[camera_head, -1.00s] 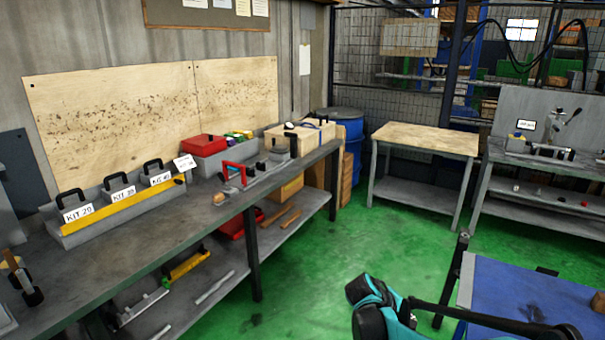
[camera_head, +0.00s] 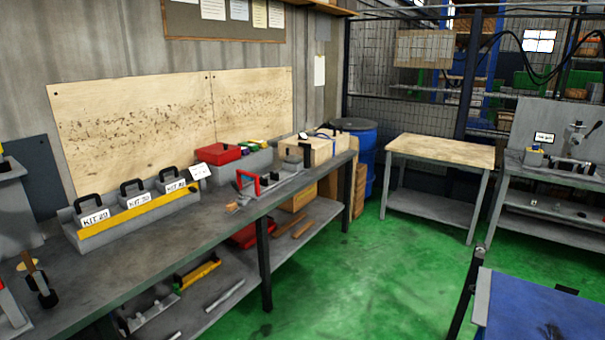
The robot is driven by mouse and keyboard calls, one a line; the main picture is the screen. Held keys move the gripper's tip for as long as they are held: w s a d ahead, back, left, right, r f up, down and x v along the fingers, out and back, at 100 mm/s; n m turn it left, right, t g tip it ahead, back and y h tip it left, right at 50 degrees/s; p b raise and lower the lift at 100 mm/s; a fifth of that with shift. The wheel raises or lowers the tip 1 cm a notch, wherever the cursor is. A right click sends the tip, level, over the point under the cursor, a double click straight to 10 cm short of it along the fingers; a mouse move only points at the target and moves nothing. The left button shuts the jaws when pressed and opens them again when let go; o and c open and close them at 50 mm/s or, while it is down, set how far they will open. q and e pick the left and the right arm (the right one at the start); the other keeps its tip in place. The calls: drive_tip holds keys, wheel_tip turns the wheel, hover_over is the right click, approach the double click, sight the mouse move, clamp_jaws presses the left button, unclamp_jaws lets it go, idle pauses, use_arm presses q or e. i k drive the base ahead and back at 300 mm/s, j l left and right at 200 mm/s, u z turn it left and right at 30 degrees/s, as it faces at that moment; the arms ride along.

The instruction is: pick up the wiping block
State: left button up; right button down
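I cannot tell for sure which item is the wiping block. Candidates are on the grey workbench (camera_head: 150,252) along the left wall. A small tan piece (camera_head: 232,207) lies near its middle, beside a red-framed tool (camera_head: 247,185). A dark item with a wooden handle (camera_head: 35,280) stands at the near left end. Neither of my grippers is in view.
A grey rack with a yellow front bar (camera_head: 135,217) holds KIT boxes on the bench. Behind are a red case (camera_head: 213,152) and a wooden box (camera_head: 318,148). A wood-topped table (camera_head: 440,150) and blue-topped table (camera_head: 540,310) stand right. Green floor (camera_head: 345,270) is clear between.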

sight(232, 208)
drive_tip(key=z, duration=1.15)
drive_tip(key=u, duration=1.75)
drive_tip(key=i+u, duration=0.15)
drive_tip(key=i, duration=0.5)
drive_tip(key=i+l+u, duration=0.15)
drive_tip(key=i, duration=0.5)
drive_tip(key=i+l+u, duration=0.15)
drive_tip(key=i, duration=0.5)
